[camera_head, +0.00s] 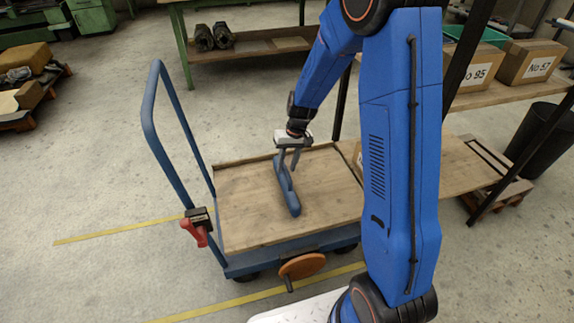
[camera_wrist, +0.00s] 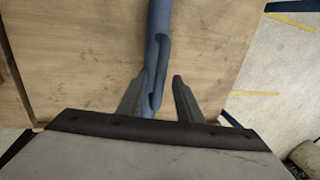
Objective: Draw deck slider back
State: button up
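The deck slider is a blue bar (camera_head: 287,190) lying lengthwise on the wooden deck (camera_head: 240,205) of a blue cart. In the wrist view the blue bar (camera_wrist: 158,35) runs from the top edge down to between the fingers, with a slot along its lower part. My gripper (camera_head: 288,163) is at the far end of the bar, pointing down. In the wrist view my gripper (camera_wrist: 162,82) has its fingers apart on either side of the bar. The left finger looks close to the bar, and a gap shows at the right finger. Whether either finger touches it I cannot tell.
The cart's push handle (camera_head: 152,110) rises at the left. A red-handled lever (camera_head: 199,229) and an orange wheel (camera_head: 302,266) sit on its near side. A shelf with cardboard boxes (camera_head: 529,62) stands at the right. Open floor lies to the left.

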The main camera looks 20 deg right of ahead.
grip_shut()
jog(key=shift+a, duration=0.1)
jog(key=a, duration=2.6)
grip_release()
jog(key=shift+a, duration=0.15)
jog(key=shift+r, duration=0.15)
